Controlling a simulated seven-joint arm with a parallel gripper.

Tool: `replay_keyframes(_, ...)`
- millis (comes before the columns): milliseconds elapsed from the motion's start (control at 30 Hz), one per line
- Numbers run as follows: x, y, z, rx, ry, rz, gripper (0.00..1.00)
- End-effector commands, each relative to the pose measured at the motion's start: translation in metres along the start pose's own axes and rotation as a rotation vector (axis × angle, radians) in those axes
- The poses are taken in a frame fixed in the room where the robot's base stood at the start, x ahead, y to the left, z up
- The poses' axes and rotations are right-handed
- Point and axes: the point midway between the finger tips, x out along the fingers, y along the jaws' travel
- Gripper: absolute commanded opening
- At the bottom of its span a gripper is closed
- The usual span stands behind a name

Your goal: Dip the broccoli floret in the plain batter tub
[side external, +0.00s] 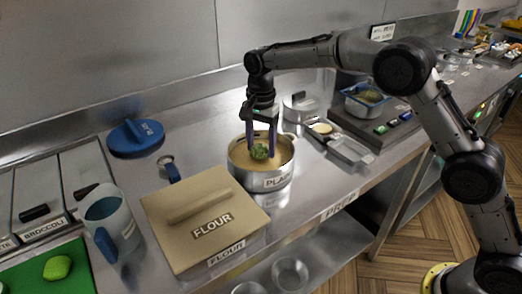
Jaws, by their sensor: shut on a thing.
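The broccoli floret (260,151) is green and sits between the fingers of my gripper (260,143). My gripper points straight down and is shut on the floret. The plain batter tub (270,183) is a round metal pot with a label partly reading "PLAIN" and tan batter inside. The floret is over the middle of the tub, at or close to the batter surface. I cannot tell whether it touches the batter.
A lidded flour box (205,222) stands in front left of the tub, beside a jug with a blue handle (110,222). A green board (50,270) holds a green item. A blue lid (136,137) lies behind. A metal lid (300,106) and trays (350,150) are to the right.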

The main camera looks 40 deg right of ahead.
Motion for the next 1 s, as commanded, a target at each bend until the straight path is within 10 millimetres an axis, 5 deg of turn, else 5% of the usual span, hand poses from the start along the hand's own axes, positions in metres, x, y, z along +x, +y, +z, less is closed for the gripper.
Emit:
replay_keyframes(700, -0.052, 0.0, 0.0, 0.0, 0.001, -0.002, 0.32)
replay_keyframes(1000, -0.06, 0.0, 0.0, 0.0, 0.0, 0.0, 0.32)
